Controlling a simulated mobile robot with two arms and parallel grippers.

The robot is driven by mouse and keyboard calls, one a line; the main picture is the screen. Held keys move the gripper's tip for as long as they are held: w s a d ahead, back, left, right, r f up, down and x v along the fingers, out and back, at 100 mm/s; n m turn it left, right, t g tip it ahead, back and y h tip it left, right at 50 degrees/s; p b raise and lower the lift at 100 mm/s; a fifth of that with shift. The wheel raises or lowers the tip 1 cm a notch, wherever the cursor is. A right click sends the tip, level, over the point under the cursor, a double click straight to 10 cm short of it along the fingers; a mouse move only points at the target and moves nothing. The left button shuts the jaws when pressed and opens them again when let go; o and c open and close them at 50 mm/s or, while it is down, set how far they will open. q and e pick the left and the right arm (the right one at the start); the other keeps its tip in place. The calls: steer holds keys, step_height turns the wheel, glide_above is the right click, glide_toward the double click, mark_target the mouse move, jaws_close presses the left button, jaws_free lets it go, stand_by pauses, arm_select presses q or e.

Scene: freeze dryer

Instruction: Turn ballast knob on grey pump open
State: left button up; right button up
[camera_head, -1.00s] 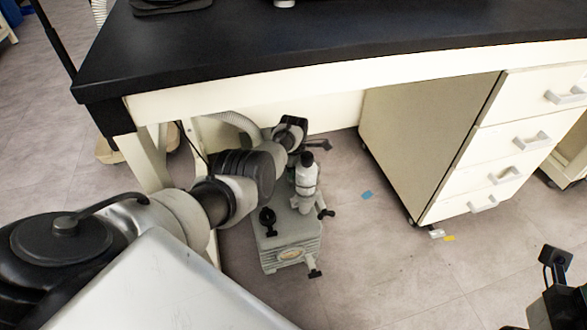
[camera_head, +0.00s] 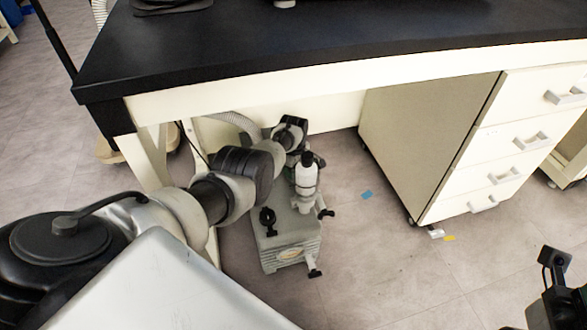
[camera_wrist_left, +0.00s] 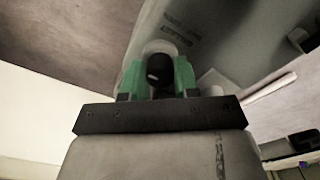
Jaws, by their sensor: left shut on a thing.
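The grey pump (camera_head: 290,250) stands on the floor under the bench, with several black knobs and a white-and-black cylinder (camera_head: 306,180) on top. My left arm reaches in from the left to the pump's far side, where its gripper is hidden in the head view. In the left wrist view, the green fingers of my left gripper (camera_wrist_left: 158,78) are shut on a black knob (camera_wrist_left: 158,68), one finger on each side. The grey pump body (camera_wrist_left: 215,40) lies behind it. The frames do not show how far the knob is turned. My right gripper's fingers are not in view.
The black bench top (camera_head: 330,45) hangs above the left arm and pump.

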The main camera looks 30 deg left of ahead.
arm_select(q)
steer(key=shift+m, duration=0.5)
steer(key=o, duration=0.9)
